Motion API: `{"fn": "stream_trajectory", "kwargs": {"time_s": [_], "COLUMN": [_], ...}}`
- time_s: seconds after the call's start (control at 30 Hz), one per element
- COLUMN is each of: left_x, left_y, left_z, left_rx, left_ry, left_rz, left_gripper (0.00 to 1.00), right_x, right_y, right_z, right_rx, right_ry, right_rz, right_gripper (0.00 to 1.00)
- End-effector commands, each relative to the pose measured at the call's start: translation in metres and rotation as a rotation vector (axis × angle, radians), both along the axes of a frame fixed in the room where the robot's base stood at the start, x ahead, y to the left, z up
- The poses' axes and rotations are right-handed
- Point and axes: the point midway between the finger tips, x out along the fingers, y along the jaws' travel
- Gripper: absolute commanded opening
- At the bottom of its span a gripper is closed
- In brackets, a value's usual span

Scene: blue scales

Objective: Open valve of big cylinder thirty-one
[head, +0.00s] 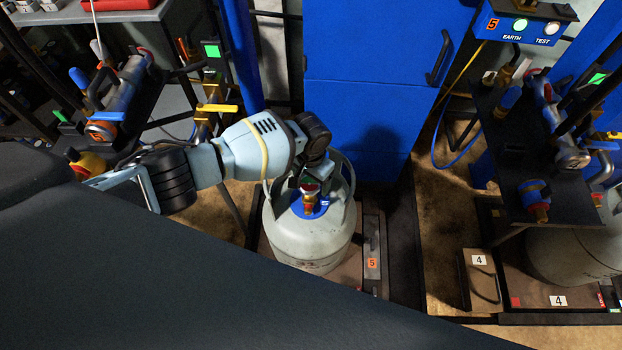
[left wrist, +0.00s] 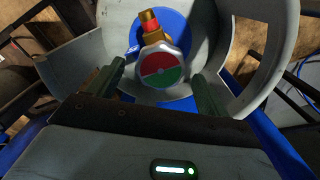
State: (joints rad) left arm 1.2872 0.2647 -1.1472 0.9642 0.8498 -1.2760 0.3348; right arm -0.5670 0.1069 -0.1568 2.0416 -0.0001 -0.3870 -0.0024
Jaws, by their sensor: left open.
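The big grey cylinder (head: 310,245) stands upright in the middle of the head view, with a faint, partly unreadable number low on its front. Its valve (head: 309,196) has a brass and red outlet on a blue ring, inside the collar. In the left wrist view the round red and green valve knob (left wrist: 161,68) faces me. My left gripper (head: 312,180) reaches down into the collar from above. In the left wrist view my left gripper (left wrist: 160,88) is open, with one finger on either side of the knob and gaps visible. My right gripper is not in view.
The cylinder's collar (head: 343,175) surrounds the valve closely. A blue cabinet (head: 375,90) stands right behind. A scale plate marked 5 (head: 372,262) lies beside it. Another cylinder (head: 580,255) stands at the right under a black shelf (head: 520,170). Fittings hang at the left.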

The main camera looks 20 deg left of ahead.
Motion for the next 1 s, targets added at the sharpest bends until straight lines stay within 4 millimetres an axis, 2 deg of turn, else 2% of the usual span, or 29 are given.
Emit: {"fn": "stream_trajectory", "kwargs": {"time_s": [0.37, 0.7, 1.0], "left_x": [0.0006, 0.0004, 0.0], "left_y": [0.0002, 0.0004, 0.0001], "left_z": [-0.0047, -0.0047, -0.0041], "left_rx": [0.0, 0.0, -0.002], "left_ry": [-0.001, -0.001, 0.001], "left_rz": [0.001, 0.001, 0.042], "left_gripper": [0.78, 0.34, 0.34], "right_x": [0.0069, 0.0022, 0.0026], "right_y": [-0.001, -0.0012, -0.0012], "right_z": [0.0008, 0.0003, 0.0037], "right_rx": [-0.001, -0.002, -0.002], "right_ry": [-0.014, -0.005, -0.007], "right_rz": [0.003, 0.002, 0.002], "right_gripper": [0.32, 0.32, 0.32]}}
